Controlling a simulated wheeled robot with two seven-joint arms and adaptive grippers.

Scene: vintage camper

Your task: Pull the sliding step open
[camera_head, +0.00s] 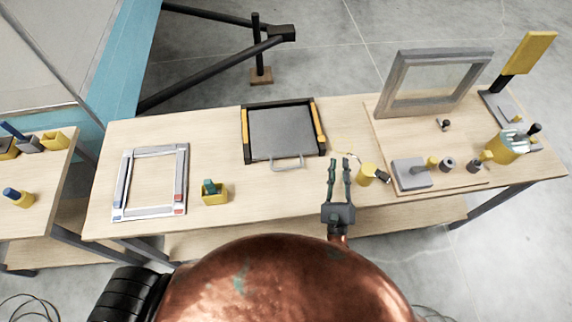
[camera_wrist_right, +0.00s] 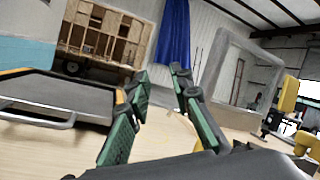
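The sliding step (camera_head: 283,134) is a grey plate in a black frame with yellow side strips, lying on the middle of the wooden table. Its light metal handle (camera_head: 287,163) sticks out at the near edge. In the right wrist view the step (camera_wrist_right: 60,92) and its handle (camera_wrist_right: 38,117) show at the left. My right gripper (camera_head: 339,163) has green fingers that stand apart with nothing between them. It is to the right of the handle, clear of it, over the table's near part. My left gripper is not in view.
A white frame (camera_head: 152,182) and a small yellow box (camera_head: 215,197) lie left of the step. A yellow cylinder (camera_head: 366,174) stands just right of my right gripper. A grey upright frame (camera_head: 434,80) and several small parts are further right. Bare table lies around the handle.

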